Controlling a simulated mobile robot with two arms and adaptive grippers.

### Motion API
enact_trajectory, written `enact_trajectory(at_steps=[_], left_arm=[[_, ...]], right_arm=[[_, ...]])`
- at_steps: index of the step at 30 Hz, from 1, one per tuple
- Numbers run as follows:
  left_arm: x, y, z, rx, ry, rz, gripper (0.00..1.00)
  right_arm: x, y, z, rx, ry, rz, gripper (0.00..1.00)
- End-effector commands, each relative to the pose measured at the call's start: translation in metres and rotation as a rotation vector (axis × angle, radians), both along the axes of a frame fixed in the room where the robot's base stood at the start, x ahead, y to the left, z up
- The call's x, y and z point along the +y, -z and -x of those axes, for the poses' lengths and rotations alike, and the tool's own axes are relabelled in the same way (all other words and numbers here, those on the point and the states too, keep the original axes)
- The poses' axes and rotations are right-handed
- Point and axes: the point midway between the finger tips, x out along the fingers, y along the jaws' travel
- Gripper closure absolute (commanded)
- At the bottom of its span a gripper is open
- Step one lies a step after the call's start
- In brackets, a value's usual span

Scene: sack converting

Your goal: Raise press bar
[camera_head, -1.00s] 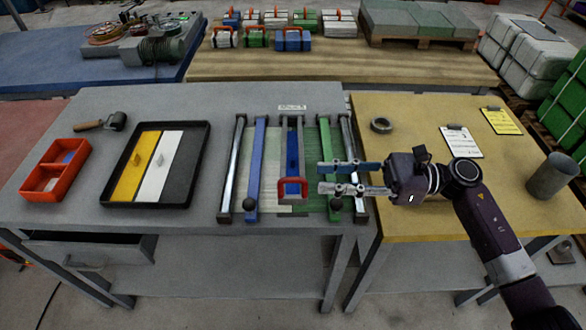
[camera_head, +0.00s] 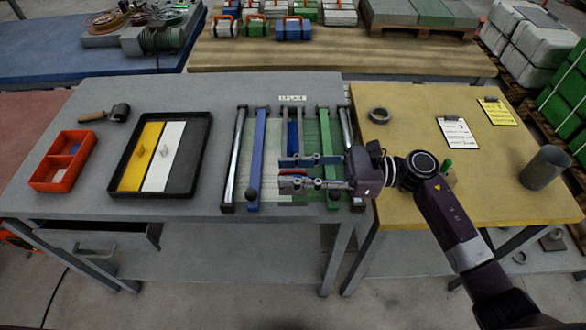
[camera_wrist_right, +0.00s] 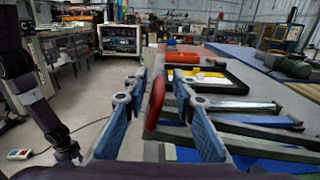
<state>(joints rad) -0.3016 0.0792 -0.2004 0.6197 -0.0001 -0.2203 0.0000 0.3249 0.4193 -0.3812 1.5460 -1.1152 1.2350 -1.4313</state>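The press (camera_head: 240,165) lies on the grey table, with silver rails, a blue strip and a green strip running front to back. Its red handle (camera_wrist_right: 155,101) stands in the middle of the press; in the head view most of it is hidden behind my right gripper (camera_head: 284,174). My right gripper, also seen in the right wrist view (camera_wrist_right: 158,112), is open, with one blue finger on each side of the red handle. I see gaps between the fingers and the handle in the wrist view.
A black tray (camera_head: 200,150) with yellow and white panels and a red divided box (camera_head: 45,175) stand left of the press. A roller (camera_head: 118,112) lies behind them. The yellow table (camera_head: 420,210) at right holds clipboards (camera_head: 455,132), a ring and a grey cylinder (camera_head: 545,167).

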Motion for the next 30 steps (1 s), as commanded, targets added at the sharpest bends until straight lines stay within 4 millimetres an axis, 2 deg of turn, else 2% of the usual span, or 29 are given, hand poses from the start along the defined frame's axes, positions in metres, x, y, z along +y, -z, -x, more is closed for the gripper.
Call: enact_trajectory(at_steps=[1, 6, 20, 26, 30], left_arm=[[0.000, 0.000, 0.000, 0.000, 0.000, -0.001, 0.60], [0.001, 0.000, 0.000, 0.000, 0.001, -0.001, 0.60], [0.001, -0.001, -0.002, -0.002, 0.000, -0.001, 0.60], [0.001, -0.007, -0.002, -0.002, 0.000, -0.002, 0.60], [0.001, -0.013, -0.002, -0.002, 0.000, -0.002, 0.60]], right_arm=[[0.000, 0.000, 0.000, 0.000, 0.000, 0.000, 0.83], [0.000, 0.000, 0.000, 0.000, 0.000, 0.000, 1.00], [-0.001, -0.003, -0.001, 0.005, 0.001, 0.000, 1.00], [-0.001, -0.026, -0.009, 0.055, 0.002, 0.000, 1.00], [-0.001, -0.056, -0.023, 0.133, 0.001, -0.002, 1.00]])
